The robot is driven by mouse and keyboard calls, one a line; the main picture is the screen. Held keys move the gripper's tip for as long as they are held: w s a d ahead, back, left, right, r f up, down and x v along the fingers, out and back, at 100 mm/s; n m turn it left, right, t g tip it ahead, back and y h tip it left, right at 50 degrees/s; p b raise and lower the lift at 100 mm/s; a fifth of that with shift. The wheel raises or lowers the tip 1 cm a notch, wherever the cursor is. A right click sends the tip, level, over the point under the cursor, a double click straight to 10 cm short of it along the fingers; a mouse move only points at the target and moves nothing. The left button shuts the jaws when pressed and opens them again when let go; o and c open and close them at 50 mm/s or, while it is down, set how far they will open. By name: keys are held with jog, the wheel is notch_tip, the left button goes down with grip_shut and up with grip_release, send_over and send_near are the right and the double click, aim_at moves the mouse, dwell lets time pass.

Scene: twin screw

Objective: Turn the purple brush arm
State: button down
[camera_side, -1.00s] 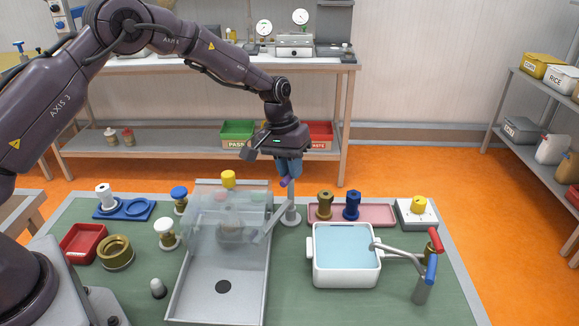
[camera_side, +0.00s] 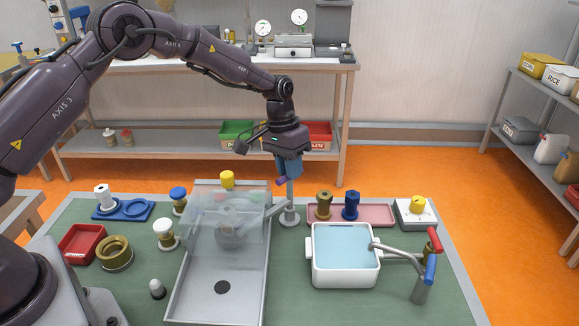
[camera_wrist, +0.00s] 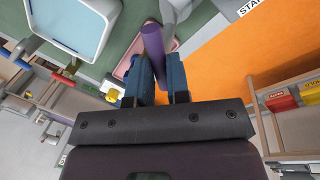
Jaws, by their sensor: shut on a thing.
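The purple brush arm handle (camera_wrist: 153,48) shows in the wrist view as a purple rod between the blue fingers of my gripper (camera_wrist: 162,65). In the side view my gripper (camera_side: 287,168) is shut on it above the grey post, and only a small purple end (camera_side: 280,181) shows. The post (camera_side: 289,214) stands at the right of the steel tray. A grey arm (camera_side: 272,212) reaches from the post leftward to the clear cover. The contact between fingers and handle is partly hidden in the side view.
A clear cover (camera_side: 205,215) stands over the steel tray (camera_side: 190,303) with a blurred round part behind it. A white basin of blue liquid (camera_side: 345,247) with a two-handled tap stands at right. A pink tray (camera_side: 378,212) holds brown and blue pieces. Green table is open in front.

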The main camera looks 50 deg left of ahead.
jog(key=c, duration=1.1)
grip_release()
notch_tip(320, 180, up, 13)
jog(key=a, duration=0.2)
jog(key=shift+a, duration=0.25)
jog(key=shift+f, duration=0.1)
jog(key=s+r+t+y, duration=0.1)
jog(key=s+r, duration=0.3)
jog(key=s, duration=1.2)
jog(key=s+d+r+t+y, duration=0.1)
jog(key=s+r+t, duration=0.3)
jog(key=s, duration=1.2)
jog(key=shift+s+d+r+t, duration=0.15)
jog(key=shift+d+r+t, duration=0.15)
jog(key=shift+r, duration=0.5)
